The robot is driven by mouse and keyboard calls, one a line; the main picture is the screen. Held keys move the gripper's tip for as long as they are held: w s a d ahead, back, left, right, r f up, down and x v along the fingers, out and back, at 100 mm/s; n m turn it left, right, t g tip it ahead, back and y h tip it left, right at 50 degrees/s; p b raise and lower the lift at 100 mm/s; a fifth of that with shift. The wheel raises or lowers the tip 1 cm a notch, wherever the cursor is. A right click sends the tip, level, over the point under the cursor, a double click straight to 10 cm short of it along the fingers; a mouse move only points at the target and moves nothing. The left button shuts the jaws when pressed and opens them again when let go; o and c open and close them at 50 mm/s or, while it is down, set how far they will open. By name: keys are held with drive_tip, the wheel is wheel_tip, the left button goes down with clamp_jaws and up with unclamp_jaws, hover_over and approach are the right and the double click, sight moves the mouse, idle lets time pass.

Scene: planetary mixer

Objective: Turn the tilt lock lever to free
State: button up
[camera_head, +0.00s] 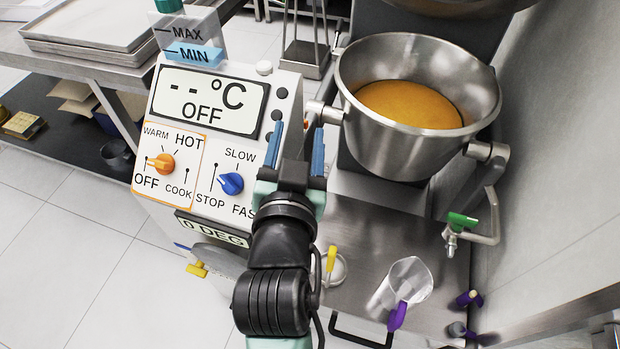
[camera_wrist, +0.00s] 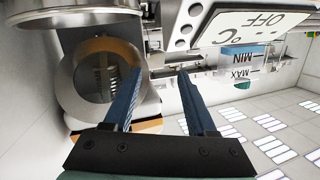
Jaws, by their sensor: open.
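My gripper (camera_head: 297,148) is open and empty, in front of the control panel (camera_head: 208,140) and left of the steel bowl (camera_head: 394,150). Its two blue fingers also show in the wrist view (camera_wrist: 159,85), apart with nothing between them. I cannot clearly identify the tilt lock lever. A yellow handle (camera_head: 331,258) stands right of my wrist, and a yellow knob (camera_head: 197,270) sits by a grey wheel (camera_head: 218,259) below the "0 DEG" display (camera_head: 212,230), partly hidden by my arm. The bowl is upright with orange contents.
The panel carries an orange knob (camera_head: 161,163) and a blue knob (camera_head: 230,184). A clear jug (camera_head: 405,283) and a green-handled tap (camera_head: 461,221) are at the lower right. A wall bounds the right; open floor (camera_head: 70,240) lies left.

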drive_tip(key=s+f+g+b, duration=0.2)
drive_tip(key=f, duration=0.7)
drive_tip(key=s+f+g+b, duration=0.1)
drive_tip(key=s+f, duration=0.2)
drive_tip(key=f, duration=0.5)
drive_tip(key=d+b+x, duration=0.1)
drive_tip(key=b+x, duration=0.1)
drive_tip(key=x, duration=1.1)
drive_tip(key=shift+w, duration=0.15)
clamp_jaws()
